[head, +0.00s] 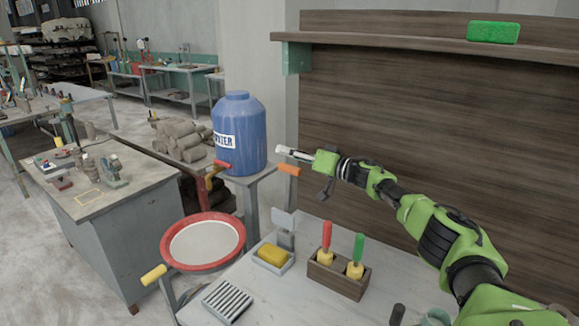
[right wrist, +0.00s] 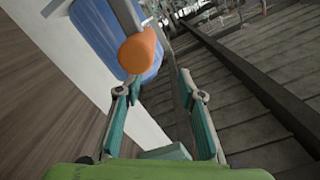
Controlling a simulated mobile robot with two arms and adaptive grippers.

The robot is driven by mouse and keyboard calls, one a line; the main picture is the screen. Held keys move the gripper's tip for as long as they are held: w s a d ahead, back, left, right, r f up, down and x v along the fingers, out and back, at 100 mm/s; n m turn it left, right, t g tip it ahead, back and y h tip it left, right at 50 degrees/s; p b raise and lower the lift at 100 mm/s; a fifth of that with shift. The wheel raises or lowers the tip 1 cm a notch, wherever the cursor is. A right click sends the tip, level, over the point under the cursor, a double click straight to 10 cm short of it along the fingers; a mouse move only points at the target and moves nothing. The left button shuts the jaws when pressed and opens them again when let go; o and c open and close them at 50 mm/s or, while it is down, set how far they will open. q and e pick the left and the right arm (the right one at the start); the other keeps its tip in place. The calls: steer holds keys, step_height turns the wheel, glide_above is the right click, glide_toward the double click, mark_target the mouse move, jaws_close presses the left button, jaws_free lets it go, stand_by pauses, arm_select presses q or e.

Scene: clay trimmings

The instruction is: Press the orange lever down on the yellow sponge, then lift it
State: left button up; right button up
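In the right wrist view the lever's orange rounded end (right wrist: 138,52) lies ahead of my right gripper (right wrist: 160,80), toward the left finger. The gripper's teal-padded fingers are apart with nothing between them. The yellow sponge (head: 272,254) lies in a small pale tray (head: 262,265) on the table, with a grey plate and post (head: 285,222) behind it. My left gripper is not in view.
A blue water barrel (head: 240,130) stands left of the lever. A wooden holder (head: 338,281) with red- and green-handled tools stands right of the sponge. A red-rimmed round basin (head: 238,230) and a ridged grey rack (head: 228,301) are to the left.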

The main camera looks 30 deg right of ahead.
step_height(320, 180, up, 4)
steer(key=shift+r, duration=0.2)
stand_by(0.5)
